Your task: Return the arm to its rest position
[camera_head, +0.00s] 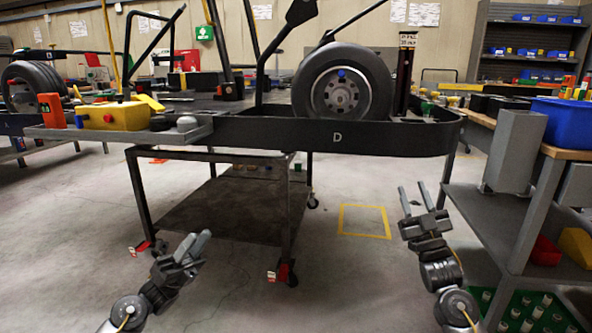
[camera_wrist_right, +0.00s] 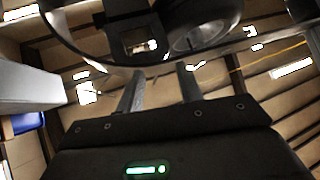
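My left gripper (camera_head: 191,247) is at the lower left of the head view, below the kart stand, over the grey floor. Its fingers show close together at a slant, and I cannot tell whether they are apart. My right gripper (camera_head: 416,196) is at the lower right of the head view, between the kart stand and the right workbench, with its fingers pointing up. The two fingers are spread with a gap and nothing between them. The right wrist view also shows these spread, empty fingers (camera_wrist_right: 160,92), with the underside of the kart above.
The kart stand (camera_head: 230,156) carries a kart (camera_head: 390,136) with a wheel (camera_head: 341,86). A yellow box (camera_head: 112,116) sits at its left. The right workbench (camera_head: 548,208) holds a blue bin (camera_head: 565,122), close to my right arm. A yellow floor square (camera_head: 364,221) lies on open floor.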

